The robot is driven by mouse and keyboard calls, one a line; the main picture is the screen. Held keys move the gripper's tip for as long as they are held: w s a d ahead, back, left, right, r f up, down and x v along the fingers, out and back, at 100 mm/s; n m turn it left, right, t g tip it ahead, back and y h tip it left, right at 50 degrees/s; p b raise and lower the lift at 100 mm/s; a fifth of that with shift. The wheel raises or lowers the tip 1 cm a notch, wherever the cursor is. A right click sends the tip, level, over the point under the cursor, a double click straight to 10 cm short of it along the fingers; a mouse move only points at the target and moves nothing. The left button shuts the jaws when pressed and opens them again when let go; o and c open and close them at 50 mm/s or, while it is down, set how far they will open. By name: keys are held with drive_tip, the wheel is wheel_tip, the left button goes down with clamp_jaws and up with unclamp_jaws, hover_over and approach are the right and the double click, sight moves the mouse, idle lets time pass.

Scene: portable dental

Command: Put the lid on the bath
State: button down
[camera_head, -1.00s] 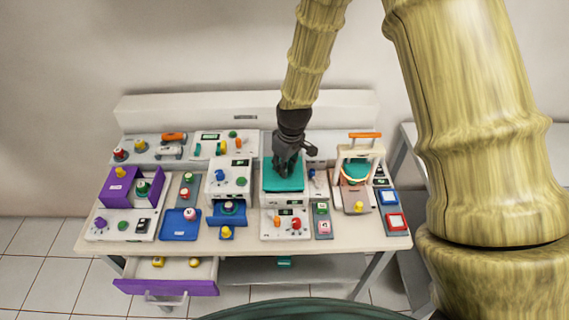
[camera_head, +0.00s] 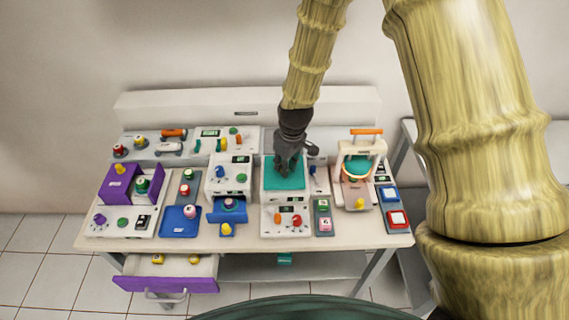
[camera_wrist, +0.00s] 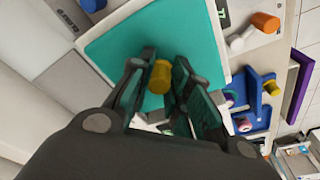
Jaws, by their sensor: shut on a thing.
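The teal square lid (camera_head: 284,183) lies over the top of the white bath unit (camera_head: 267,205) right of the table's middle. In the wrist view the lid (camera_wrist: 125,55) fills the upper middle, and white edges of the bath (camera_wrist: 118,14) show around it. A yellow knob (camera_wrist: 160,77) stands up from the lid between my fingers. My gripper (camera_head: 285,168) is above the lid, pointing down, and in the wrist view (camera_wrist: 165,80) it is shut on the knob. I cannot tell whether the lid rests fully on the rim.
A white frame with an orange handle (camera_head: 366,131) stands close on the right. A white unit with a blue tray (camera_head: 228,216) stands on the left, with a purple box (camera_head: 117,186) farther left. A purple-fronted drawer (camera_head: 167,285) hangs open below the table front.

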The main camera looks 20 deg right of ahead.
drive_tip(key=c, duration=1.3)
unclamp_jaws()
drive_tip(key=shift+o, duration=0.2)
wheel_tip(320, 180, up, 12)
drive_tip(key=s+d, duration=0.1)
drive_tip(key=shift+s, duration=0.3)
drive_tip(key=shift+a+f, duration=0.1)
